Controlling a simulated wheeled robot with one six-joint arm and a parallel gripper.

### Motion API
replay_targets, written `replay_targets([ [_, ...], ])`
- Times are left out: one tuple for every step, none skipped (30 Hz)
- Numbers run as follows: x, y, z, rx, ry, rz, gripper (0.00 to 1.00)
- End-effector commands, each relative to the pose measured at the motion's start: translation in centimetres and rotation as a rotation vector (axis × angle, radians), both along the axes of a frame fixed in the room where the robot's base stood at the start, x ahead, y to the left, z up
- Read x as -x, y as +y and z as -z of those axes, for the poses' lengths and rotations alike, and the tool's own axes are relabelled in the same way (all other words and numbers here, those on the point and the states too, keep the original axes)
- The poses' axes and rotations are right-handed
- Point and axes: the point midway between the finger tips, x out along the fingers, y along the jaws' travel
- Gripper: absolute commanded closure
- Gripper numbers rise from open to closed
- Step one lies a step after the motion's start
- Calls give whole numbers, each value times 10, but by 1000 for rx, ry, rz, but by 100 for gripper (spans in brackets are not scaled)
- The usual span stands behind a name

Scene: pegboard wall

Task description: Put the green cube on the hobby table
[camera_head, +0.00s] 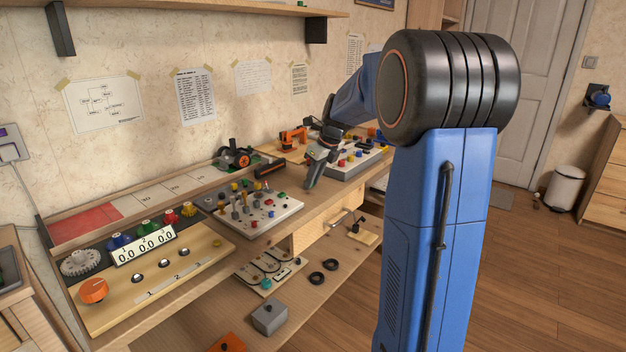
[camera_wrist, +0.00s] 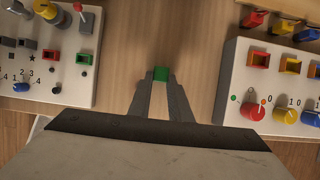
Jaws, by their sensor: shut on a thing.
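The green cube (camera_wrist: 160,73) is between the fingertips of my gripper (camera_wrist: 160,80) in the wrist view. The gripper is shut on it. The wooden hobby table (camera_wrist: 180,30) shows bare behind the cube, between two white boards. In the head view my gripper (camera_head: 311,182) points down at the bare strip of the table, between the same boards. The cube cannot be made out there. I cannot tell whether the cube touches the tabletop or hangs just above it.
A white board with pegs (camera_head: 252,208) stands left of the gripper. Another white board with coloured knobs and blocks (camera_head: 352,163) stands to its right. A black and orange tool (camera_head: 235,157) lies farther back. A lower shelf (camera_head: 320,300) holds a grey box (camera_head: 269,317) and black rings.

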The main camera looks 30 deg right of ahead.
Motion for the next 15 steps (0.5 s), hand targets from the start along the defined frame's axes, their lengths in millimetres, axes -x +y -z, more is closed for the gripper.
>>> replay_targets([
  [0, 0, 0, 0, 0, 0, 100],
  [0, 0, 0, 0, 0, 0, 100],
  [0, 0, 1, 0, 0, 0, 100],
  [0, 0, 2, 0, 1, 0, 100],
  [0, 0, 2, -1, 1, 0, 100],
  [0, 0, 2, 0, 0, 0, 75],
  [0, 0, 2, 0, 0, 0, 68],
  [0, 0, 2, 0, 0, 0, 64],
  [0, 0, 2, 0, 0, 0, 64],
  [0, 0, 2, 0, 0, 0, 64],
  [0, 0, 2, 0, 0, 0, 64],
  [0, 0, 2, 0, 0, 0, 64],
  [0, 0, 2, 0, 0, 0, 64],
  [0, 0, 2, 0, 0, 0, 64],
  [0, 0, 2, 0, 0, 0, 64],
])
